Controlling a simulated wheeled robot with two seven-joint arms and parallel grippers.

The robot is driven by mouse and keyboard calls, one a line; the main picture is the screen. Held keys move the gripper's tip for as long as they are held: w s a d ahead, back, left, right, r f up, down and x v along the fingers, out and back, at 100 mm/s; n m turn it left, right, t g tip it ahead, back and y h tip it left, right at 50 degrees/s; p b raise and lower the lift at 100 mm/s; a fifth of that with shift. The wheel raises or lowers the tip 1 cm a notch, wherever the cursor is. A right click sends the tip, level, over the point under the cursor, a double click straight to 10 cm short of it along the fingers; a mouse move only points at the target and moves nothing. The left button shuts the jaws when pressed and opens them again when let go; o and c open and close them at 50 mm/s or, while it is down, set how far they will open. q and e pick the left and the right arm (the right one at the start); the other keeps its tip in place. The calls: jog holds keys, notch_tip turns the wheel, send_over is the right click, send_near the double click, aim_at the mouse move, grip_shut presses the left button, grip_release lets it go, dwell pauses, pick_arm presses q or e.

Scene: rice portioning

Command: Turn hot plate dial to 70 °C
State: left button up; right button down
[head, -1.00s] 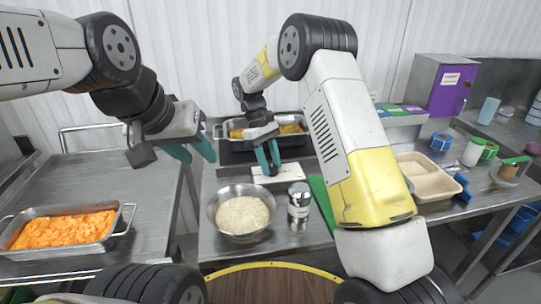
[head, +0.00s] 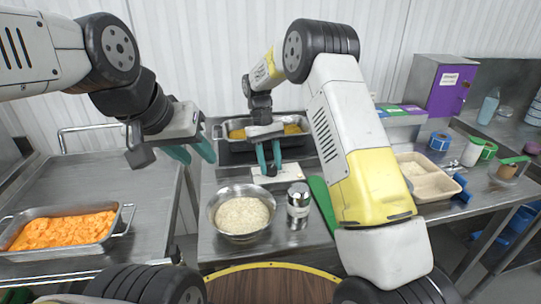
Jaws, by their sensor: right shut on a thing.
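The hot plate's pale front panel (head: 290,173) shows behind the steel bowl, with a metal pan of yellow food (head: 291,129) behind and above it. My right gripper (head: 269,169) points down at this panel, its teal fingers close together and shut on the small dial, which is mostly hidden between the fingertips. The dial's marks and the temperature setting are too small to read. My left gripper (head: 191,153) is open and empty, held in the air left of the hot plate.
A steel bowl of rice (head: 241,214) and a steel canister (head: 298,205) stand in front of the hot plate. A green board (head: 319,200) lies to the right. A pan of orange food (head: 64,232) is at left. A beige tray (head: 433,188) is beyond my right arm.

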jog(key=c, duration=0.9)
grip_release()
jog(key=shift+r, duration=0.1)
jog(key=v, duration=0.6)
jog(key=shift+w+a+r, duration=0.1)
jog(key=shift+w, duration=0.05)
jog(key=shift+w+a+r, duration=0.1)
jog(key=shift+w+r, duration=0.05)
jog(key=shift+r, duration=0.5)
